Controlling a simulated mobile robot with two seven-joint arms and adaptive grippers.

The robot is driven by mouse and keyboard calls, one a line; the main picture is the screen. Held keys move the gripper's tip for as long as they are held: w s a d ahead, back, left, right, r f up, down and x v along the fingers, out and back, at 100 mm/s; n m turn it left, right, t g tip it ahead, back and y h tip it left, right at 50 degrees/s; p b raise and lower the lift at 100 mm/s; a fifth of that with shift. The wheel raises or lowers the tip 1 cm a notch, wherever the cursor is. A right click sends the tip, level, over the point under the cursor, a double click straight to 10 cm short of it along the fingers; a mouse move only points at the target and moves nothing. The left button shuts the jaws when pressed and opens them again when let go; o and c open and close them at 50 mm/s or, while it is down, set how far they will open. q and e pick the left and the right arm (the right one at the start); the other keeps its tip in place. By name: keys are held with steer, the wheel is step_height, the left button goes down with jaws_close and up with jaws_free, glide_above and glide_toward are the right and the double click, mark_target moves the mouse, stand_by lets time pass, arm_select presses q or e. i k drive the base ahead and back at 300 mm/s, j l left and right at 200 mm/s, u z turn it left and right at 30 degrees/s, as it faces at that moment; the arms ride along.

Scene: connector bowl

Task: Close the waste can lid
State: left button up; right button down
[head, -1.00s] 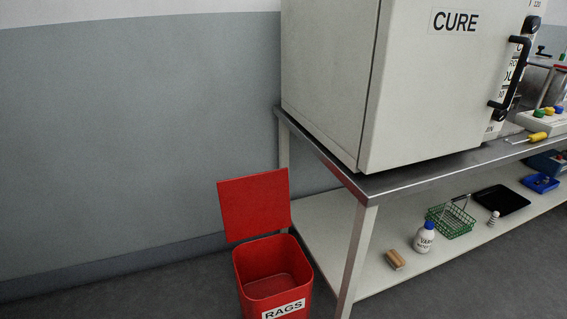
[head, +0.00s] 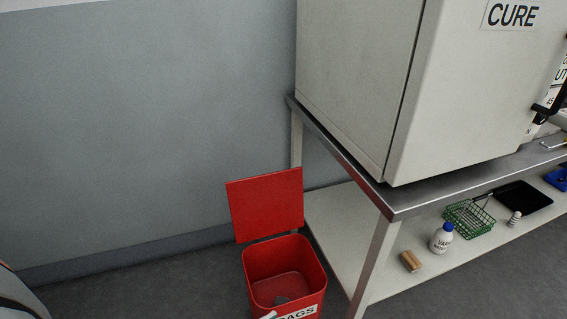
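The red waste can (head: 318,276) marked RAGS stands on the floor at bottom centre, cut off by the frame's lower edge. Its red square lid (head: 266,204) stands open, raised nearly upright behind the mouth. Inside the mouth shows a small dark grey shape, and a small pale piece covers the left end of the label. They may be tips of my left gripper, but I cannot tell for sure or see whether it is open or shut. Part of my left arm shows at the lower left corner. My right gripper is not in view.
A metal-topped bench (head: 405,203) stands close to the can's right, carrying a large CURE oven (head: 450,100). Its lower shelf holds a wooden block (head: 411,261), a white bottle (head: 441,240) and a green basket (head: 468,219). The floor left of the can is clear.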

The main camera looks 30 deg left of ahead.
mark_target(260, 207)
steer(key=i+j+z, duration=0.15)
steer(key=j+z, duration=0.8)
steer(key=j, duration=0.8)
steer(key=i, duration=0.05)
